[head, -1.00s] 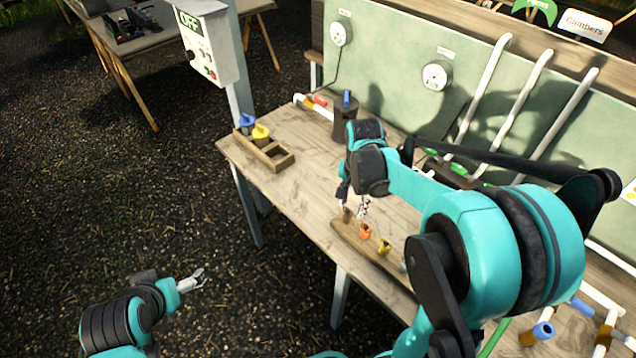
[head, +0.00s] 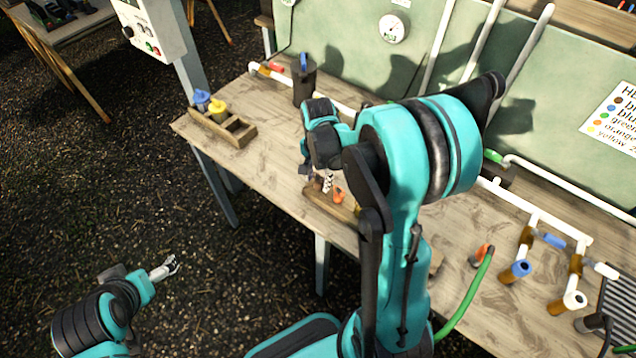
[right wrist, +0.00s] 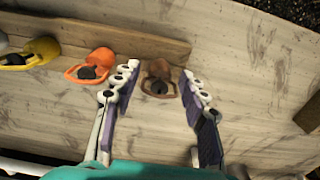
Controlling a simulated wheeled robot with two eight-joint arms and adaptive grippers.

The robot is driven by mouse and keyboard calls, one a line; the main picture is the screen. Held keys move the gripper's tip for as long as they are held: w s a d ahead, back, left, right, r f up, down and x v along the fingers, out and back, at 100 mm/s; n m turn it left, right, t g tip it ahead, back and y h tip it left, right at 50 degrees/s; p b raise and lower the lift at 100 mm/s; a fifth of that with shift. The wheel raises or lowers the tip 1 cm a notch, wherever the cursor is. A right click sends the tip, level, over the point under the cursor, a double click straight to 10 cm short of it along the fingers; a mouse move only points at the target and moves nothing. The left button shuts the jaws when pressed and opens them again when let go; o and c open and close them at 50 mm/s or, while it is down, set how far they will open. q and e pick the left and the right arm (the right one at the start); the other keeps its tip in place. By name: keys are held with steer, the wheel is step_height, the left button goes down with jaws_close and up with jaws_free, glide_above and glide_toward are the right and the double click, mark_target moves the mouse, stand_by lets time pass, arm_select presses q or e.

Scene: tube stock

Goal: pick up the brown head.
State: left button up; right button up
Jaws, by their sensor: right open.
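The brown head (right wrist: 157,72) is a small brown piece with a dark centre at the wooden rack's edge in the right wrist view. My right gripper (right wrist: 160,78) is open, with one finger on each side of it; I cannot tell whether either touches. In the head view my right gripper (head: 322,183) is low over the rack (head: 330,205), and the brown head is mostly hidden there. The orange head (right wrist: 92,65) and yellow head (right wrist: 32,54) sit left of the brown one. My left gripper (head: 165,268) hangs over the ground, its fingers apart and empty.
A wooden tray (head: 238,136) with a blue piece (head: 202,100) and a yellow piece (head: 218,109) stands at the table's left end. A dark container (head: 304,85) stands behind. White pipes and a green hose (head: 468,300) occupy the right side.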

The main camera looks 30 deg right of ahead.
steer(key=c, duration=0.6)
steer(key=shift+r, duration=0.1)
steer(key=shift+r+p, duration=0.45)
steer(key=shift+r, duration=0.05)
step_height(320, 180, up, 4)
steer(key=p, duration=0.3)
steer(key=shift+f, duration=0.1)
steer(key=s+d+r+p, duration=0.5)
steer(key=s+d+r, duration=0.1)
steer(key=s, duration=0.3)
steer(key=shift+d, duration=0.75)
steer(key=shift+r, duration=0.1)
steer(key=shift+r+p, duration=1.9)
steer(key=shift+r, duration=0.55)
